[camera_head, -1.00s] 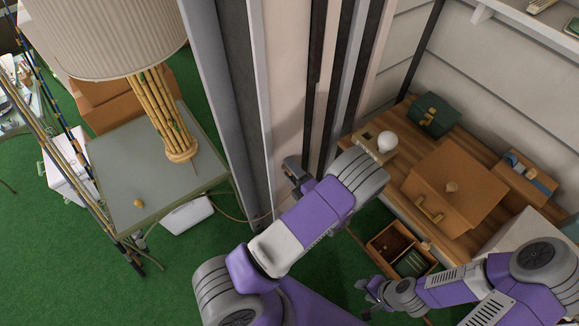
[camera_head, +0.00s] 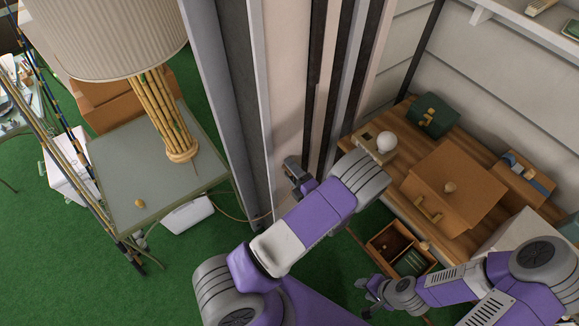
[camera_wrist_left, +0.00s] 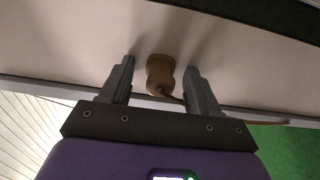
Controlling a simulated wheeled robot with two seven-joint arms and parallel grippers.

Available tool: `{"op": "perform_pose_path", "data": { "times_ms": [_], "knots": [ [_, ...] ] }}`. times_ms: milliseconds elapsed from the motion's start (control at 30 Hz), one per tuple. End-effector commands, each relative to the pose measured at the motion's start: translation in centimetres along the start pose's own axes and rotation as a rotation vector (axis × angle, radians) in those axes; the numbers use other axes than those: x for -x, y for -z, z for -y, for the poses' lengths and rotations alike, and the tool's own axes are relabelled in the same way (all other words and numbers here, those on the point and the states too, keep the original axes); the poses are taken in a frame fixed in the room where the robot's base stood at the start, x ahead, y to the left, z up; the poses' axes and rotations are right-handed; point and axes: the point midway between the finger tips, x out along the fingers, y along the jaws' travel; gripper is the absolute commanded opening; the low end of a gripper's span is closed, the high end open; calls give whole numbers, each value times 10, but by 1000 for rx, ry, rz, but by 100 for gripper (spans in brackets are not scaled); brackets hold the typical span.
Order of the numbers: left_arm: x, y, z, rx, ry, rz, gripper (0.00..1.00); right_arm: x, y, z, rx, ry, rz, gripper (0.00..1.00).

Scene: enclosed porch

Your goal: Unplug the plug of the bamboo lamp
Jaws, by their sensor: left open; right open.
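The bamboo lamp (camera_head: 160,105) stands on a grey-green table (camera_head: 115,185) at the left, with a pleated shade. Its cord (camera_head: 228,215) runs toward the wall. In the left wrist view, a brown plug (camera_wrist_left: 160,72) sits against the pale wall, its cord leaving below. My left gripper (camera_head: 290,168) is at the wall, and in the wrist view its fingers (camera_wrist_left: 158,80) are open, one on each side of the plug with gaps. The plug is hidden in the head view. My right gripper (camera_head: 368,292) is open and empty, low at the right.
A wooden desk (camera_head: 395,180) with a brown box (camera_head: 460,180), a green box (camera_head: 433,115) and a white bulb (camera_head: 387,142) stands at the right. An open drawer (camera_head: 380,245) juts out near my right arm. Green floor (camera_head: 190,285) is clear at the lower left.

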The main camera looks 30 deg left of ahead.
Motion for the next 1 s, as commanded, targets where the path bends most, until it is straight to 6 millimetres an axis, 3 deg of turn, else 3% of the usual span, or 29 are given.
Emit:
{"op": "perform_pose_path", "data": {
  "times_ms": [67, 467, 1000],
  "knots": [
    [0, 0, 0, 0, 0, 0, 62, 0, 0, 0, 0, 0, 0, 43],
    [0, 0, 0, 0, 0, 0, 2, 0, 0, 0, 0, 0, 0, 43],
    [13, -1, 0, 1, 0, 1, 0, 2, 0, 1, 0, 0, 0, 43]
  ]
}}
